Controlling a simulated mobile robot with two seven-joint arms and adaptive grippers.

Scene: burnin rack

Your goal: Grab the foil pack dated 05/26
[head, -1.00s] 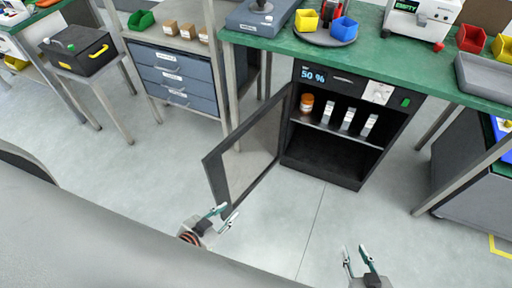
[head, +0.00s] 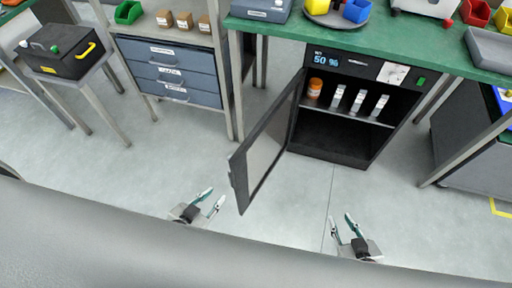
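Three upright pale foil packs stand on the shelf of a black dry cabinet (head: 329,151): a left one (head: 337,97), a middle one (head: 358,101) and a right one (head: 380,106). Their dates are too small to read, so I cannot tell which is 05/26. The cabinet door (head: 267,150) stands open, swung out to the left. My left gripper (head: 213,200) is open and empty, left of the door's lower edge. My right gripper (head: 340,223) is open and empty, over the floor in front of the cabinet and well short of the shelf.
An orange jar (head: 315,88) stands left of the packs on the same shelf. The green bench top (head: 400,45) overhangs the cabinet. A drawer unit (head: 170,75) is at the left, a grey cart (head: 470,145) at the right. The floor before the cabinet is clear.

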